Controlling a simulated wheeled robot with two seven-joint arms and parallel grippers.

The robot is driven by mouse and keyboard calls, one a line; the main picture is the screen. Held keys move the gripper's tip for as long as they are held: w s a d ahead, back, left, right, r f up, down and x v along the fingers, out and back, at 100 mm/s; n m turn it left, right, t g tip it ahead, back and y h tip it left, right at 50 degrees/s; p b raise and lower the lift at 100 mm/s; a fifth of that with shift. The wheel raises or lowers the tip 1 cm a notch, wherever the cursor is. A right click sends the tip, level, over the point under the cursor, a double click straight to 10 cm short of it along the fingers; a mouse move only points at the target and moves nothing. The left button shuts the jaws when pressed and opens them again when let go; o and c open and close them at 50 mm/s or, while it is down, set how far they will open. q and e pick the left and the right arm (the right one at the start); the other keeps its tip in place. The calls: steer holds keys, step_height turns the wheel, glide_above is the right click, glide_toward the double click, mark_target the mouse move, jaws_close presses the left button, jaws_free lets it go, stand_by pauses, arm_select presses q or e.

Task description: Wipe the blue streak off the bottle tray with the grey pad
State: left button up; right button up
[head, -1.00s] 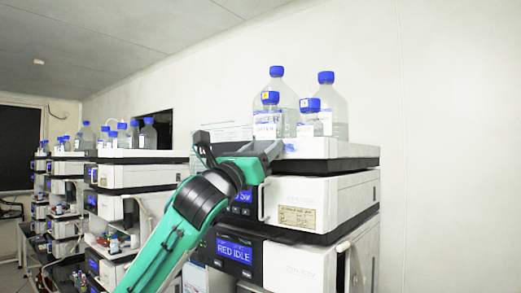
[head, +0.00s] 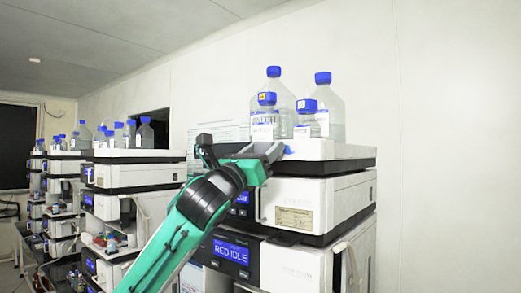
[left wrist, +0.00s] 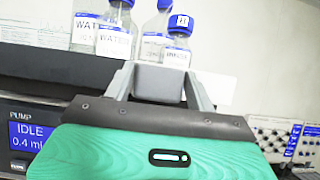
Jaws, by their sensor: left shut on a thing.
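The white bottle tray (head: 335,148) lies on top of the near instrument stack in the head view. A small blue streak (head: 288,150) shows on its front side, just right of my left gripper (head: 272,151). The gripper is at the tray's front left part; I cannot tell whether the pad touches the tray. In the left wrist view my left gripper (left wrist: 160,88) is shut on the grey pad (left wrist: 156,82), which sits between its fingers. The pad cannot be made out in the head view. My right gripper is in neither view.
Several clear bottles with blue caps (head: 323,78) stand on the tray, close behind my left gripper. Pump modules (head: 300,200) with lit displays are below it. Another stack with bottles (head: 135,156) stands further left. The wall at the right is bare.

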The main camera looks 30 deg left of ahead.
arm_select(q)
steer(key=shift+s+d+p, duration=0.15)
steer(key=shift+d+p, duration=0.7)
steer(key=shift+d, duration=1.25)
steer(key=shift+s+d+p, duration=0.15)
steer(key=shift+d+p, duration=0.7)
steer(key=shift+d, duration=1.2)
steer(key=shift+r+p, duration=0.1)
steer(key=shift+p, duration=0.2)
steer(key=shift+w+a+p, duration=0.2)
steer(key=shift+a+p, duration=0.1)
steer(key=shift+a, duration=1.8)
steer(key=shift+w+a+p, duration=0.15)
steer(key=shift+a+p, duration=0.1)
steer(key=shift+a, duration=1.85)
